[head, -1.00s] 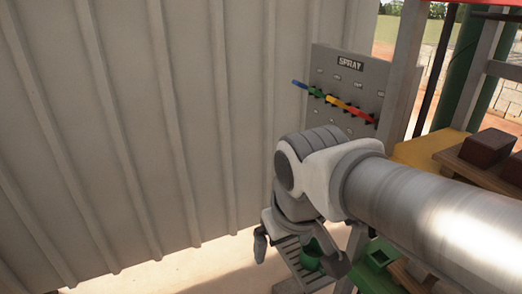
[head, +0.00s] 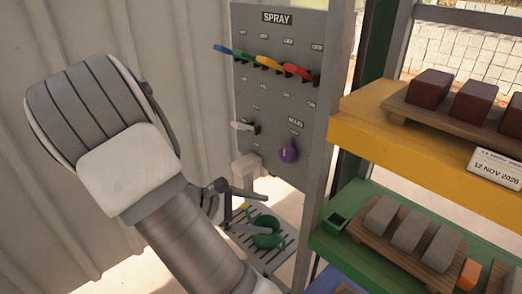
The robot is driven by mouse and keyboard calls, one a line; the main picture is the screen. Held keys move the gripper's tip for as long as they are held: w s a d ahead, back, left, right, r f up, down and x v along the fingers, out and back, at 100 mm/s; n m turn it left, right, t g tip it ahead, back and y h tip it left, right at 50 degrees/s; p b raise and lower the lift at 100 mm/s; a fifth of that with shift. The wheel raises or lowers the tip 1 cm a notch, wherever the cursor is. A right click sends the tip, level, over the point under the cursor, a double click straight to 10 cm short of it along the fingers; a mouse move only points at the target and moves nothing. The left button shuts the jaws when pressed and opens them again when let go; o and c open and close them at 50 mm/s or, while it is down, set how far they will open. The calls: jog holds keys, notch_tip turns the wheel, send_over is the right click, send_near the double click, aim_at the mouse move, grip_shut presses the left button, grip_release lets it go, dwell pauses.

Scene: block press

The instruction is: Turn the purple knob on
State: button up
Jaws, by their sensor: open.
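Blue, green, yellow and red levers (head: 263,61) cross the panel's upper part. A white lever (head: 242,126) is left of the knob. A slatted grate (head: 266,241) holds a green can (head: 267,232). Yellow (head: 368,115) and green (head: 352,248) shelves with blocks stand at right.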

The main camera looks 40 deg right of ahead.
jog(key=w+d+f+n+t+h+b, duration=0.25)
jog(key=w+d+n+h, duration=0.2)
jog(key=h, duration=0.25)
jog(key=n+t+h, duration=0.4)
jog(key=n+t, duration=0.1)
jog(key=n, duration=0.2)
send_near(284, 156)
jog(key=shift+g, duration=0.25)
jog(key=b+x, duration=0.2)
jog(key=x, duration=0.8)
jog(key=shift+w+d+r, duration=0.1)
jog(key=shift+d+r, duration=0.1)
jog(key=shift+d, duration=0.1)
jog(key=c, duration=1.3)
